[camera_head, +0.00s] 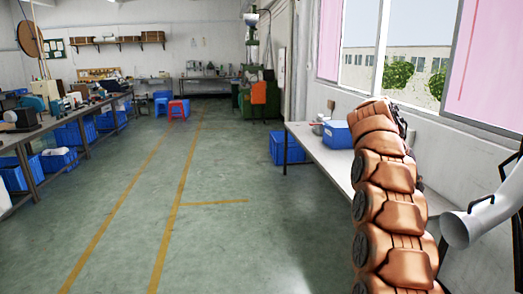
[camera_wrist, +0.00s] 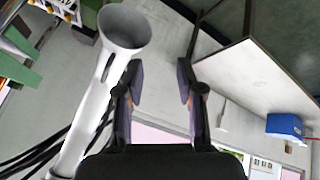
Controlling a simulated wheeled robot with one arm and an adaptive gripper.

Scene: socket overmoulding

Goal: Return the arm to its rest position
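My arm rises in copper-coloured segments on the right of the head view, in front of the white table. My gripper (camera_wrist: 160,82) shows in the wrist view with its two dark fingers apart and nothing between them. In the head view the gripper is mostly hidden behind the upper arm; only a dark part shows at its right edge. No object is held.
A white flared pipe (camera_head: 474,226) stands right of my arm; it also shows beside the left finger in the wrist view (camera_wrist: 98,95). A blue box (camera_head: 337,134) sits on the white table (camera_head: 318,153) along the window wall. The green floor (camera_head: 215,235) ahead is clear.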

